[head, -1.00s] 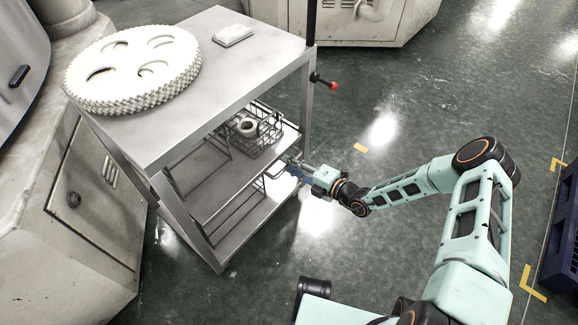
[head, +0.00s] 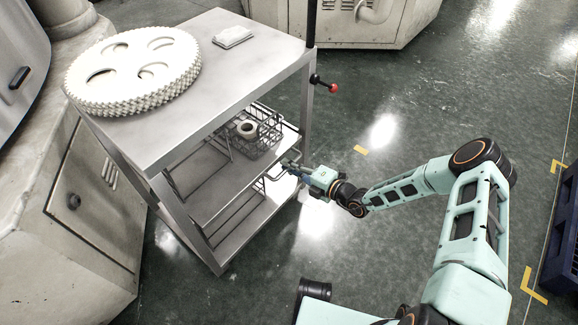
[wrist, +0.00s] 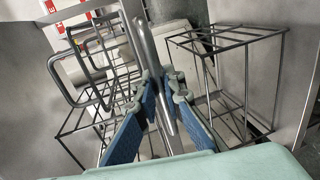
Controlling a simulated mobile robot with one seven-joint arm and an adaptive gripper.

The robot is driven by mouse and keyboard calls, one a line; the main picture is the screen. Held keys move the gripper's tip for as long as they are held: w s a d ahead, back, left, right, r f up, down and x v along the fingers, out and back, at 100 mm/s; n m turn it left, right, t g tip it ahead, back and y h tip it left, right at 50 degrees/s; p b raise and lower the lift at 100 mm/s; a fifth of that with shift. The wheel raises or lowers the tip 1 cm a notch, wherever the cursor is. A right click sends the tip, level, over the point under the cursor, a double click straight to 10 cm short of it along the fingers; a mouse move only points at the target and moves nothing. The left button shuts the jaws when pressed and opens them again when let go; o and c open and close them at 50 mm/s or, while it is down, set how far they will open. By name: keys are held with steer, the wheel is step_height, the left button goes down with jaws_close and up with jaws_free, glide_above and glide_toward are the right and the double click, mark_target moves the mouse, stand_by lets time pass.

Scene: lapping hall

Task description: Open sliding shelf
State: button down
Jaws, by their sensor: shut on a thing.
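A grey metal cart (head: 215,85) stands left of my arm. A bent-rod handle (head: 272,179) is at the shelf's front edge. My gripper (head: 293,168) is at this handle. In the wrist view my gripper's blue fingers (wrist: 157,95) are shut on the grey handle rod (wrist: 146,48), which passes between them. The far part of the shelf is hidden under the cart top.
A stack of white toothed discs (head: 135,70) and a small white block (head: 233,37) lie on the cart top. A red-knobbed lever (head: 325,84) sticks out at the cart's right corner. Floor to the right is clear up to a dark blue pallet (head: 562,235).

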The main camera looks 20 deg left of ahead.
steer(key=shift+d, duration=0.1)
steer(key=f+v, duration=0.2)
steer(key=v, duration=0.9)
steer(key=d+f+p+v, duration=0.1)
steer(key=f+v, duration=0.1)
steer(key=v, duration=0.9)
steer(key=shift+s+f, duration=0.35)
steer(key=shift+s, duration=0.05)
steer(key=c, duration=2)
jaws_free()
steer(key=v, duration=1.2)
steer(key=shift+f, duration=0.1)
